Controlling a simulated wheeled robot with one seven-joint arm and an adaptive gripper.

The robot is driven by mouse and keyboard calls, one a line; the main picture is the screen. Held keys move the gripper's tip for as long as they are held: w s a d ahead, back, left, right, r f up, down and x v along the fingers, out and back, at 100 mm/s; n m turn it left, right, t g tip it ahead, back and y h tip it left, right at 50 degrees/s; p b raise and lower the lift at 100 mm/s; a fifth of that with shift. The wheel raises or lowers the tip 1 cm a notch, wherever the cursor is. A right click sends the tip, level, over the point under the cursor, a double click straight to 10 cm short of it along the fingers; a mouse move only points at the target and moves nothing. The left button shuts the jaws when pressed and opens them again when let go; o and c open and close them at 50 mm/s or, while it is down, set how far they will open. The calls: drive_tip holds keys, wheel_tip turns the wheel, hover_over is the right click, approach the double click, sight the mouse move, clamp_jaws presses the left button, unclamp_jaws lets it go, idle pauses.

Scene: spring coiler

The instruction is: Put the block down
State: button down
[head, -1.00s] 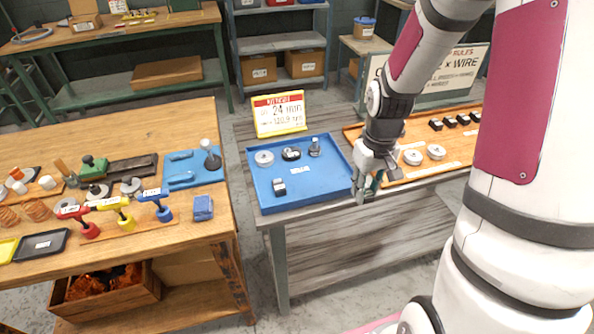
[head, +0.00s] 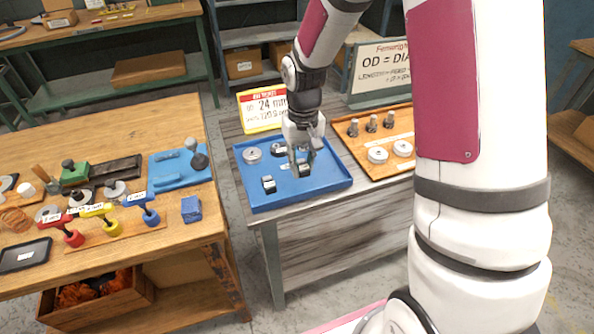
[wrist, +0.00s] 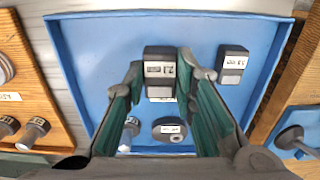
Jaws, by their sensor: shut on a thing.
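My gripper (head: 302,163) is over the blue tray (head: 325,184) and shut on a black block (wrist: 160,62) with a white label. The held block also shows at the fingertips in the head view (head: 305,171). I cannot tell whether its underside touches the tray floor. A second black block with a grey-white face (head: 268,184) sits in the tray to the left of it. This second block is at the right in the wrist view (wrist: 233,63), apart from my fingers.
A pale disc (head: 252,154) and a dark round part (wrist: 174,131) lie in the tray. A red-and-yellow job ticket (head: 262,110) stands behind it. A wooden board with discs and posts (head: 355,148) is on the right. The tray's front right floor is clear.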

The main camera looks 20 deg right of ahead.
drive_tip(key=shift+w+a, duration=0.15)
drive_tip(key=shift+a, duration=0.05)
drive_tip(key=shift+w+a+f, duration=0.15)
drive_tip(key=shift+f, duration=0.75)
drive_tip(key=shift+w+a+f, duration=0.1)
drive_tip(key=shift+a+f, duration=0.05)
drive_tip(key=shift+f, duration=0.75)
drive_tip(key=shift+f, duration=0.1)
drive_tip(key=c, duration=1.3)
unclamp_jaws()
